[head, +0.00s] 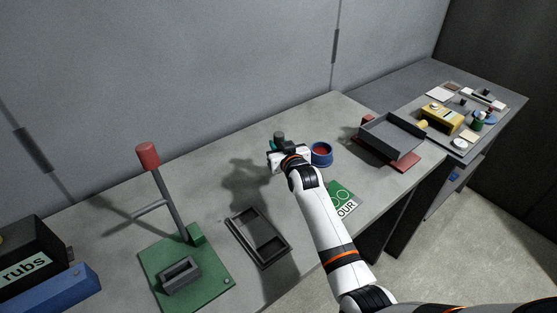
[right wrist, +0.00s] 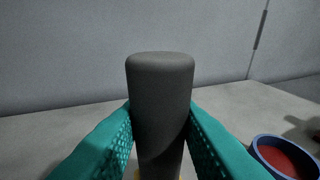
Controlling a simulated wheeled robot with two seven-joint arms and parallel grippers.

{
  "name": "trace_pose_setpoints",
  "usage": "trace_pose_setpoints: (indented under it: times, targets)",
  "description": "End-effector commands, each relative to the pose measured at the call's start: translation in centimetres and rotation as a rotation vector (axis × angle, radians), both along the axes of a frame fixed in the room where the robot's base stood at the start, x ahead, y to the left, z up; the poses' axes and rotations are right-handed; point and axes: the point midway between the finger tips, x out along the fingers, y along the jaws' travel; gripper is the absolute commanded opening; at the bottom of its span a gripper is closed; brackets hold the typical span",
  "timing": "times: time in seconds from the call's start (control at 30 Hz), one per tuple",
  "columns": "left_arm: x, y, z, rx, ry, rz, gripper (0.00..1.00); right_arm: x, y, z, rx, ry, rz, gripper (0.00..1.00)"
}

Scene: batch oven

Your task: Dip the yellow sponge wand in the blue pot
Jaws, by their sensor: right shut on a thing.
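My right gripper (head: 278,146) is shut on an upright dark grey handle, the top of the sponge wand (head: 279,136). In the right wrist view the teal fingers press on both sides of the wand (right wrist: 160,95), and a sliver of yellow shows at its lower end. The rest of its sponge end is hidden. The blue pot (head: 321,148), with red contents, stands on the table just right of the gripper, apart from it. The pot (right wrist: 258,147) also shows at the lower right of the right wrist view. My left gripper is not in view.
A grey tray (head: 390,137) on a red base stands right of the pot. A green card (head: 341,197) lies in front of it. Left are a dark open holder (head: 236,231), a green-based press with a red-knobbed lever (head: 148,157), and a box marked "rubs" (head: 27,265).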

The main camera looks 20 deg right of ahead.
Motion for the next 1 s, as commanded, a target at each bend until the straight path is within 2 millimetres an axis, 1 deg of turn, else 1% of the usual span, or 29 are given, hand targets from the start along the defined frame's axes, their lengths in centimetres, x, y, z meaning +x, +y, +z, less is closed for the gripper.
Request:
trace_pose_setpoints:
  times: [0.03, 0.7, 0.8, 1.0]
  targets:
    - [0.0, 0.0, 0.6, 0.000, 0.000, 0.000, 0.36, 0.0, 0.0, 0.7, 0.000, -0.002, 0.000, 0.00]
    - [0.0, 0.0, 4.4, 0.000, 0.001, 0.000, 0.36, 0.0, 0.0, 4.7, 0.000, -0.002, 0.000, 0.00]
    - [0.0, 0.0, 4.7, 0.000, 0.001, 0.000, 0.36, 0.0, 0.0, 5.0, 0.000, -0.002, 0.000, 0.00]
    - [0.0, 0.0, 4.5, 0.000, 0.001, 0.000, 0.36, 0.0, 0.0, 4.9, 0.000, -0.002, 0.000, 0.00]
